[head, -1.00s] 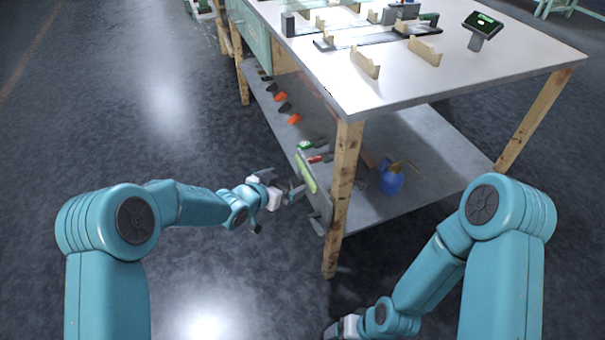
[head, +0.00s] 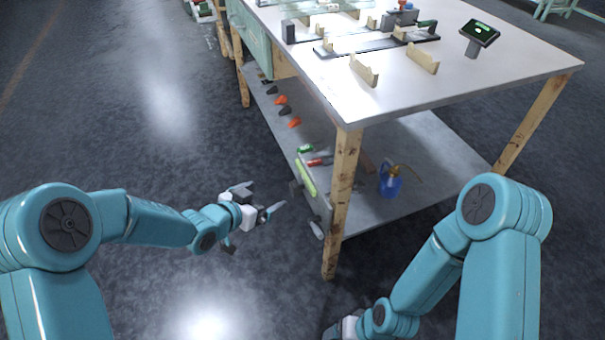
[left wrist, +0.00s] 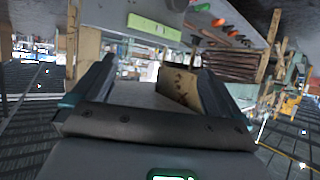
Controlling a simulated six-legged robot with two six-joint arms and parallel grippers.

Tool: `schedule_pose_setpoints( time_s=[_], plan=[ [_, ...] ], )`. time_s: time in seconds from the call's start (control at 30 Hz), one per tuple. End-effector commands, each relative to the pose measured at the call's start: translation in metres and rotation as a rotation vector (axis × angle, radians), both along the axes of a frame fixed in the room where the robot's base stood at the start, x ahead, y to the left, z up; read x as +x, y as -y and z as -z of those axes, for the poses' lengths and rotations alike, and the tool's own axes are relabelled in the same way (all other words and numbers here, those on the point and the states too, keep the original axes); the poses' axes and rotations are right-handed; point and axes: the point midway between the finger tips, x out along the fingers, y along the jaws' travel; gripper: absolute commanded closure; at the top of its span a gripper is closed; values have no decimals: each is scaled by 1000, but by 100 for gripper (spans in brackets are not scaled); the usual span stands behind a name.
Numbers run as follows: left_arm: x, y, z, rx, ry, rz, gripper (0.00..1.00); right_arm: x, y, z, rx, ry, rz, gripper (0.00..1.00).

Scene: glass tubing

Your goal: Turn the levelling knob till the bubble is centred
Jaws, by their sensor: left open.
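A light green strip (head: 306,178), which looks like the level's vial, lies along a grey unit (head: 318,207) at the lower shelf's near-left corner, beside the bench leg. The strip also shows at the top of the left wrist view (left wrist: 155,27). No bubble can be made out in it. A small pale cylinder (head: 317,230) on the unit's low end may be the levelling knob. My left gripper (head: 262,197) is open and empty, left of the unit and apart from it. My right gripper (head: 342,328) is low at the bottom edge, its fingers hidden.
The wooden bench leg (head: 341,200) stands just right of the unit. A blue can (head: 390,182) and tools with red and green handles sit on the lower shelf (head: 435,150). The floor (head: 150,130) left of the bench is clear.

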Motion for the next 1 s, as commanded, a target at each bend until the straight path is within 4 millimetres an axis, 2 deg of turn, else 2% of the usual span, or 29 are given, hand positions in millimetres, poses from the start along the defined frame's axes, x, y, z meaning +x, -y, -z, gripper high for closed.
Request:
schedule_pose_setpoints(
  time_s=[0.13, 0.2, 0.27, 0.33, 0.37, 0.4, 0.47, 0.5, 0.6, 0.7, 0.87, 0.9, 0.93, 1.0],
  plan=[
    [-4, -4, -3, 0, 0, 0, 0, -1, 0, -1, 0, -1, -1, 18],
    [-4, -9, 2, 0, -9, -9, 0, -1, 0, -1, 0, -1, -1, 18],
    [-8, -16, 18, -1, -41, -23, 0, -1, 0, -1, 0, -1, -1, 18],
    [-28, -22, 48, -10, -129, -49, 0, -1, 0, -1, 0, -1, -1, 18],
    [-40, -26, 63, -17, -186, -73, 0, -1, 0, -1, 0, -1, -1, 18],
    [-59, -32, 86, -26, -274, -112, 0, -1, 0, -1, 0, -1, -1, 18],
    [-92, -39, 117, -39, -415, -179, 0, -1, 0, -1, 0, -1, -1, 18],
    [-114, -43, 134, -44, -508, -224, 0, -1, 0, -1, 0, -1, -1, 18],
    [-167, -50, 164, -50, -708, -322, 0, -1, 0, -1, 0, -1, -1, 18],
    [-217, -55, 182, -45, -885, -409, 0, -1, 0, -1, 0, -1, -1, 18],
    [-291, -59, 191, -23, -1151, -553, 0, 0, 0, -1, 0, -1, 0, 18],
    [-298, -61, 181, -23, -1192, -586, 0, -1, 0, -11, 0, -2, -1, 18],
    [-295, -61, 165, -23, -1181, -581, 0, -1, 0, -27, 1, -3, -1, 18],
    [-295, -61, 147, -23, -1179, -578, 0, 0, 0, -47, 0, -1, -1, 18]
  ],
)
